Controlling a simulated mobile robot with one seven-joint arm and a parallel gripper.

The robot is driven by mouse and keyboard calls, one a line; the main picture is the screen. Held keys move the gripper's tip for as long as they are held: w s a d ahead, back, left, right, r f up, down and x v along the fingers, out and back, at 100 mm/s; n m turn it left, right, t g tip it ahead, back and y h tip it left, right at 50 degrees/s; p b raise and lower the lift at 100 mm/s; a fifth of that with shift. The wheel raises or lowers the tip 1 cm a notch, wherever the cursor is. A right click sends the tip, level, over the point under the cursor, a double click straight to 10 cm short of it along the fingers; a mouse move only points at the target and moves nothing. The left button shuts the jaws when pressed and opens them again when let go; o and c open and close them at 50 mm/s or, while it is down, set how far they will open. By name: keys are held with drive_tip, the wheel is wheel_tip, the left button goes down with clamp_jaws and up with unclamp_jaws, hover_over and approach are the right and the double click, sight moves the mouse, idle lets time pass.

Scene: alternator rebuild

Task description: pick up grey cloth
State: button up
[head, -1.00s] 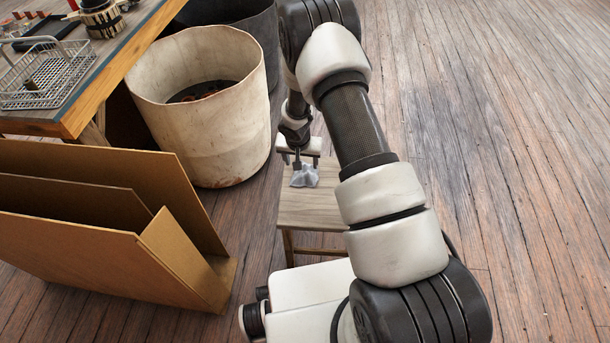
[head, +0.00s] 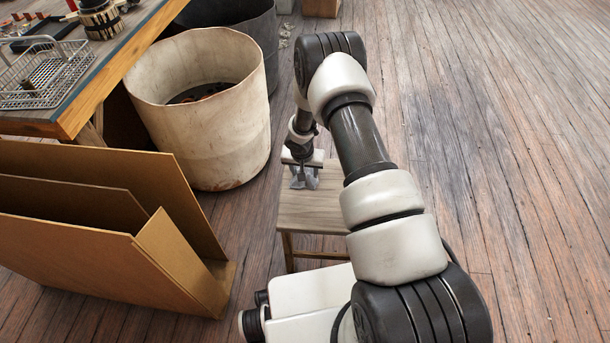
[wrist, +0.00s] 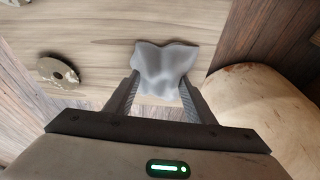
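The grey cloth (wrist: 165,67) lies crumpled in a small peaked heap on a light wooden stool (head: 315,215). In the head view the cloth (head: 311,183) is partly hidden by my gripper (head: 304,178), which points down over it. In the wrist view my gripper (wrist: 160,88) is open, with one finger on each side of the cloth's near part. The cloth's upper part spreads beyond the fingertips. I cannot tell whether the fingers touch it.
A round metal part (wrist: 58,73) lies on the stool left of the cloth in the wrist view. A large pale bin (head: 205,130) stands close to the stool's left. Cardboard (head: 100,230) is at front left. A workbench (head: 85,95) holds a wire basket (head: 45,75).

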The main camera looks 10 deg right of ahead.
drive_tip(key=c, duration=0.7)
drive_tip(key=shift+r, duration=0.1)
wheel_tip(320, 180, up, 10)
drive_tip(key=p, duration=0.2)
drive_tip(key=shift+p, duration=0.3)
